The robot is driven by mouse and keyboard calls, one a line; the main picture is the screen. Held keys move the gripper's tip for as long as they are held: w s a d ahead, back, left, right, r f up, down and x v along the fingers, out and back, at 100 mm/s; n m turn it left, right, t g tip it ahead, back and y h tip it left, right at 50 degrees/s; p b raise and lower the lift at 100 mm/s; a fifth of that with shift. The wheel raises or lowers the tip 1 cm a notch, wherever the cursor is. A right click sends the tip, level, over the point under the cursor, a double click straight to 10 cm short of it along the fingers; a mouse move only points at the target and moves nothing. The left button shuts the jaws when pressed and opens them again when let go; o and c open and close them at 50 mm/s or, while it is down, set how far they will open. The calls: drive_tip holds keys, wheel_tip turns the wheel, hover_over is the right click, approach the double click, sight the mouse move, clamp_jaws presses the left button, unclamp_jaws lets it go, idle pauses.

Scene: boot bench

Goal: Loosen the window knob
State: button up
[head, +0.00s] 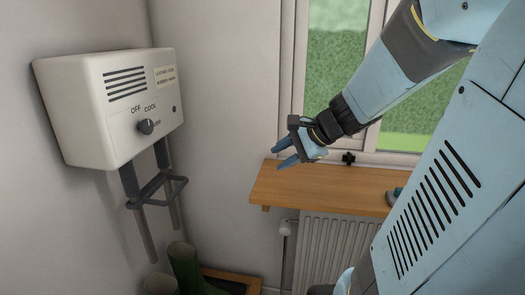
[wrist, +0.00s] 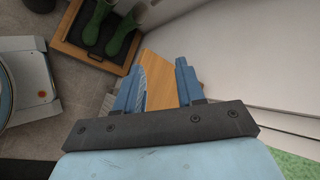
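The window knob (head: 348,158) is a small black knob on the lower rail of the white window frame, just above the wooden sill, in the head view. My gripper (head: 276,155) is left of the knob, in front of the wall and apart from it, with its blue fingers pointing left. The fingers are open and empty; a gap shows between them in the wrist view (wrist: 160,70). The knob does not show in the wrist view.
A cream wall box (head: 90,130) with a dark dial (head: 146,127) hangs at left above a dark rack (head: 155,188). The wooden sill (head: 310,190) sits above a white radiator (head: 335,245). Green boots (head: 187,265) stand below; they show in a tray (wrist: 72,45) too.

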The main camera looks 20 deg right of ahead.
drive_tip(key=w+d+f+m+t, duration=0.1)
drive_tip(key=w+d+m+t, duration=0.25)
drive_tip(key=d+m, duration=0.3)
drive_tip(key=m+t+h, duration=0.2)
drive_tip(key=m+h, duration=0.8)
drive_tip(key=m, duration=0.7)
approach(353, 157)
drive_tip(key=v, duration=0.3)
drive_tip(key=shift+s+r, duration=0.15)
drive_tip(key=shift+d+m, duration=0.15)
drive_tip(key=shift+m, duration=0.1)
drive_tip(key=x, duration=1.3)
drive_tip(key=shift+w, duration=0.3)
clamp_jaws()
